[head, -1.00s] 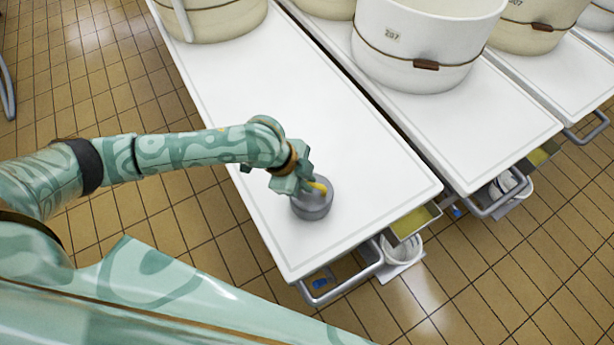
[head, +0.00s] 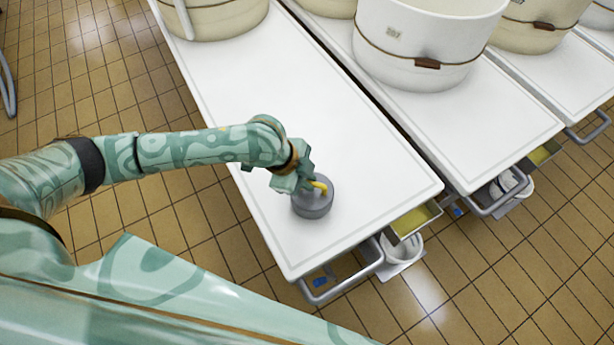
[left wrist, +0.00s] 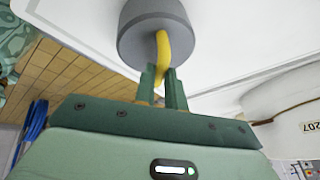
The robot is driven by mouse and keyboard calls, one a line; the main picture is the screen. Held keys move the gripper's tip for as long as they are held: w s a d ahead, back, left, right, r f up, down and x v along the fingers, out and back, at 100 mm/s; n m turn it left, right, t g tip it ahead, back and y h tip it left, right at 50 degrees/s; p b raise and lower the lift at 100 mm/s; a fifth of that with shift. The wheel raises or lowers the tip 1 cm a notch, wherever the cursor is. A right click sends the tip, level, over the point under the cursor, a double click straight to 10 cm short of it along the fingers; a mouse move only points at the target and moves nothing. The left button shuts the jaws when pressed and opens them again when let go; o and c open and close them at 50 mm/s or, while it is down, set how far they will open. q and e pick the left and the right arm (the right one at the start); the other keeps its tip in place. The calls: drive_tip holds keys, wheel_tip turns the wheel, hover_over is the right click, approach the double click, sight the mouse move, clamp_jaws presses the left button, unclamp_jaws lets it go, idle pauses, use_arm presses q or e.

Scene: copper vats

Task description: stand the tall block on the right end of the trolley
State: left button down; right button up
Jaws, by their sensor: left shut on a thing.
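A grey round block (head: 312,204) with a curved yellow handle (head: 321,187) stands upright on the white top of the trolley (head: 345,140), close to its near right end. My left gripper (head: 308,180) is shut on the yellow handle. In the left wrist view, the gripper's fingers (left wrist: 165,86) hold the handle's end (left wrist: 162,58), with the grey block (left wrist: 152,22) beyond them. The block appears to touch the trolley top. No other block that looks tall is in view. My right gripper is not in view.
A cream vat (head: 218,15) stands at the trolley's far end. A white vat (head: 425,45) stands on the neighbouring trolley (head: 480,140). The trolley top around the block is clear. A metal push handle (head: 350,285) and a white bucket (head: 403,250) are at the near end.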

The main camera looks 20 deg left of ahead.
use_arm(q)
drive_tip(key=shift+w+d+f, duration=0.1)
drive_tip(key=shift+f, duration=0.3)
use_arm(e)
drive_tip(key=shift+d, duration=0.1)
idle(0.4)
